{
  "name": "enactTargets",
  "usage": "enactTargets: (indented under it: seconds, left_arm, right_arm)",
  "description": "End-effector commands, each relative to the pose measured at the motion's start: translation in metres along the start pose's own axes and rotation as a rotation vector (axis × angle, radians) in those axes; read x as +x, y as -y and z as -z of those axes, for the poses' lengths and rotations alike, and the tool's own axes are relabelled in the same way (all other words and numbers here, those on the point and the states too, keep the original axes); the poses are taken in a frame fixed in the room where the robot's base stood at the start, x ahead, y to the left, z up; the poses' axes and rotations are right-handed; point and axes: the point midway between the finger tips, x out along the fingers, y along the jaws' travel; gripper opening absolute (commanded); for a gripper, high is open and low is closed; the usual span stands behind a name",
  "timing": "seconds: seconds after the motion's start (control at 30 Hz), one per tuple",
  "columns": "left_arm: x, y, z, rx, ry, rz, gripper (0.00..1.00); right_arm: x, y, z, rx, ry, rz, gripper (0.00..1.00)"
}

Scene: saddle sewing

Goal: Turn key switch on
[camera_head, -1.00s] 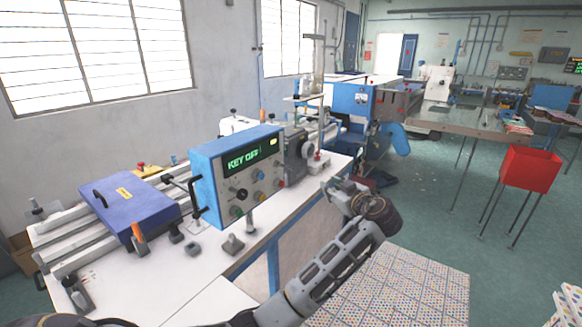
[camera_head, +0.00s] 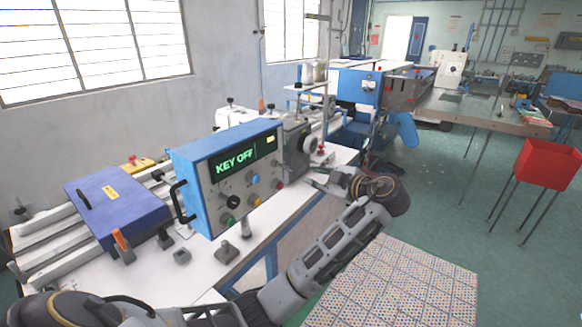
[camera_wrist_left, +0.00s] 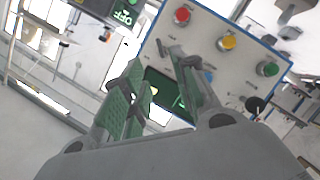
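The blue control box (camera_head: 190,155) stands on the white machine table, its display (camera_head: 236,160) reading "KEY OFF". Its panel carries a black knob (camera_head: 233,202) and green, yellow, red and blue buttons. In the left wrist view the black knob (camera_wrist_left: 255,103) sits beside the green button (camera_wrist_left: 268,68). I cannot tell for certain which control is the key switch. My left gripper (camera_head: 318,181) is just right of the panel in the head view. In the left wrist view its fingers (camera_wrist_left: 155,60) are apart and empty, in front of the panel. My right gripper is not in view.
A purple-blue cover (camera_head: 118,202) lies left of the box, and a grey motor unit (camera_head: 295,145) stands behind it. Small clamps (camera_head: 226,252) sit on the table in front. A red bin (camera_head: 545,165) stands far right. The floor between is open.

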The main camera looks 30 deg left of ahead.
Motion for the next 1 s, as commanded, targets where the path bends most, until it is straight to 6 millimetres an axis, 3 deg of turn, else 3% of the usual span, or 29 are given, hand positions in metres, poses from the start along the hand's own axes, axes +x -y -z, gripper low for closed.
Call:
enactTargets:
  seconds: [0.57,1.0]
  left_arm:
    - [0.007,0.000,0.000,0.000,-0.002,0.001,0.29]
    - [0.055,0.000,0.001,0.001,-0.003,0.001,0.29]
  right_arm:
    - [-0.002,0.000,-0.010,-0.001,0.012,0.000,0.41]
    - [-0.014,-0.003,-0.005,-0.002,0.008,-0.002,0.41]
